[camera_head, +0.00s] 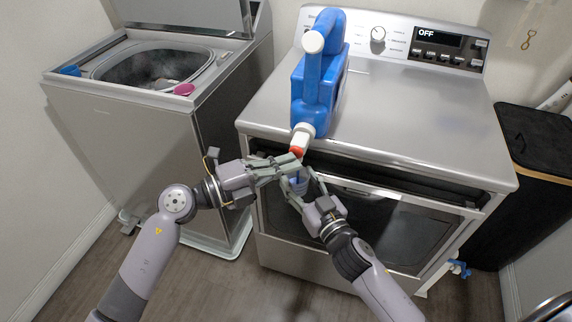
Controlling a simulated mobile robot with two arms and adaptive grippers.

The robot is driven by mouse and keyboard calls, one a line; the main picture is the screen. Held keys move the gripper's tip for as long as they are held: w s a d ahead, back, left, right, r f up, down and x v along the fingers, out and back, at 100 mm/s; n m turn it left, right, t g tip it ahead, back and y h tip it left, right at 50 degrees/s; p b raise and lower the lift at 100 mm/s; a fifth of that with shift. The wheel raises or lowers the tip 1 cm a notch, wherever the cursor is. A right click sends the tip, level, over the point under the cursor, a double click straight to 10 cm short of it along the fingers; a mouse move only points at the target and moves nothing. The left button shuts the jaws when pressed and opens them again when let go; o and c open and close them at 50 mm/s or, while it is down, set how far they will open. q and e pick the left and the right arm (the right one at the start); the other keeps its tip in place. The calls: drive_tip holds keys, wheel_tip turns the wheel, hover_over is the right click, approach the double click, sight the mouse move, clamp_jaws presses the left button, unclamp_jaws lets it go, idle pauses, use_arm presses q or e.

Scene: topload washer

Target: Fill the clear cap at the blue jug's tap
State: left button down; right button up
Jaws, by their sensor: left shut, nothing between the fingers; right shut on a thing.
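The blue jug (321,85) lies on the front part of the dryer top, with its white tap (301,136) hanging over the front edge. A red part (297,151) shows at the tap's lower end. My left gripper (291,162) is shut and empty, with its fingertips right at the red part; I cannot tell whether they touch it. My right gripper (293,188) is shut on the clear cap (304,184), which looks bluish and sits below the tap in front of the dryer. The fingers partly hide the cap, and I cannot see whether liquid is in it.
The dryer's bare top (420,120) has free room right of the jug. A black bin (535,150) stands at the right.

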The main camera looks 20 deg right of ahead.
use_arm(q)
drive_tip(key=shift+w+a+r, duration=0.1)
drive_tip(key=shift+a+r, duration=0.05)
use_arm(e)
drive_tip(key=shift+w+d+f, duration=0.1)
drive_tip(key=shift+w+f, duration=0.05)
use_arm(q)
drive_tip(key=s+a, duration=0.5)
drive_tip(key=a, duration=0.6)
drive_tip(key=shift+s+a, duration=0.2)
drive_tip(key=shift+a, duration=0.2)
idle(0.6)
drive_tip(key=s+a, duration=0.2)
drive_tip(key=a, duration=0.9)
drive_tip(key=shift+s+a, duration=0.15)
drive_tip(key=shift+a, duration=0.25)
drive_tip(key=shift+f, duration=0.2)
